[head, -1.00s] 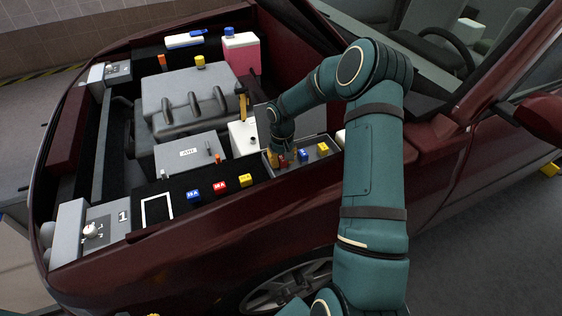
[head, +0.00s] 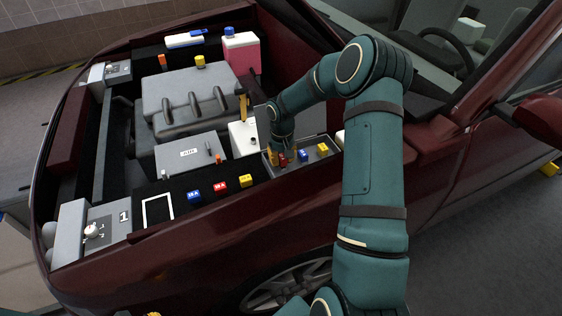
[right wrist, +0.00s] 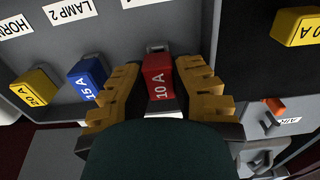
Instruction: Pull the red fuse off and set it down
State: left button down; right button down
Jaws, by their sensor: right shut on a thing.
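My right gripper (head: 277,158) is shut on the red fuse (head: 284,158) at the grey fuse box near the car's fender. In the right wrist view the yellow fingers of my right gripper (right wrist: 160,92) stand on both sides of the red fuse (right wrist: 159,76), marked 10 A. I cannot tell whether its base is still in the socket. The blue 15 A fuse (right wrist: 89,78) and a yellow fuse (right wrist: 36,87) sit beside it in the box. Only a sliver that may be my left gripper (head: 152,314) shows at the bottom edge.
Loose-looking blue (head: 193,196), red (head: 219,185) and yellow (head: 246,180) blocks sit on the black ledge (head: 175,187). A white square outline (head: 157,209) marks bare ledge left of them. A grey box (head: 190,152) and a white container (head: 243,138) stand close by.

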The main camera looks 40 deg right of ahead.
dwell(0.3)
jog(key=shift+r+p, duration=0.85)
jog(key=shift+r, duration=0.4)
